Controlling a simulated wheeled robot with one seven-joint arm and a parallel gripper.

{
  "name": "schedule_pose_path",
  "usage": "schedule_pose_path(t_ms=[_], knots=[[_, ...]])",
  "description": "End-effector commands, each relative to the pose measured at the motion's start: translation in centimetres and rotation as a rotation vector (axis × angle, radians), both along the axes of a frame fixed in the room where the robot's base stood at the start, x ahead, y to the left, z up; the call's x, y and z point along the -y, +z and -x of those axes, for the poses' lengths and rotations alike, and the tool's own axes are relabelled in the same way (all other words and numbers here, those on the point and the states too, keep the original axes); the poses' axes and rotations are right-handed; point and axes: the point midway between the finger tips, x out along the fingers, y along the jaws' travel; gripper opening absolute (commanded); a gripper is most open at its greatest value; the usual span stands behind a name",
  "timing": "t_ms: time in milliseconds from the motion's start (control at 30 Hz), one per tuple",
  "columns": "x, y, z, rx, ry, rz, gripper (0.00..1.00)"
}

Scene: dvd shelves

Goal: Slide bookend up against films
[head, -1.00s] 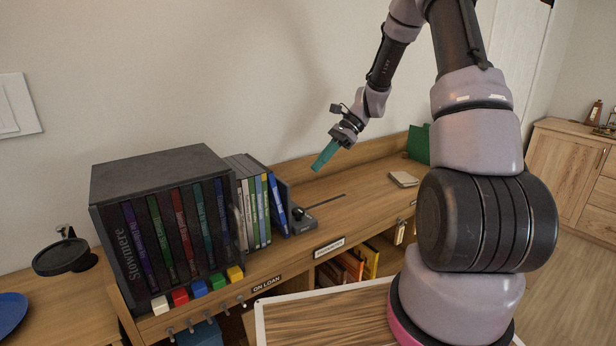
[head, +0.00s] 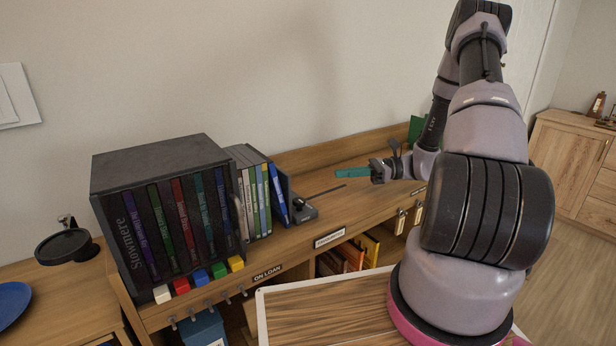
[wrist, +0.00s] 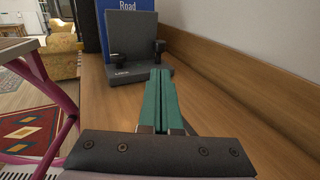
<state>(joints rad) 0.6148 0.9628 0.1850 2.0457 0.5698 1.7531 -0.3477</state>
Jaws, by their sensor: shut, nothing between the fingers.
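The grey bookend (head: 301,211) stands on the shelf top at the right end of the row of films (head: 261,196). In the wrist view the bookend (wrist: 134,52) is upright, with its flat base toward me and dark knobs on it. A blue film (wrist: 125,6) shows behind its plate. From these views I cannot tell whether the plate touches the films. My gripper (head: 340,172) has teal fingers, shut and empty, pointing left along the shelf top. In the wrist view the fingertips (wrist: 160,76) appear just short of the bookend base.
A dark slipcase (head: 170,205) of films stands left of the row, with several coloured blocks before it. A wooden back ledge (wrist: 235,80) runs along the wall side.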

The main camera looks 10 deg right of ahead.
Motion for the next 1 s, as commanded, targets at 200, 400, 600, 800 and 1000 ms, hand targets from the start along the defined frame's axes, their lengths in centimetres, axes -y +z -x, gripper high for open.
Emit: schedule_pose_path(t_ms=[200,400,600,800,1000], knots=[[-3.0,-0.1,-0.1,0.000,0.003,-0.002,0.00],[-7.4,-0.3,-0.4,-0.001,0.004,-0.002,0.00],[-11.2,-0.4,-0.7,0.000,0.004,-0.001,0.00],[-13.2,-0.5,-0.9,0.000,0.001,0.000,0.00],[-13.8,-0.5,-1.0,0.000,0.001,0.000,0.00]])
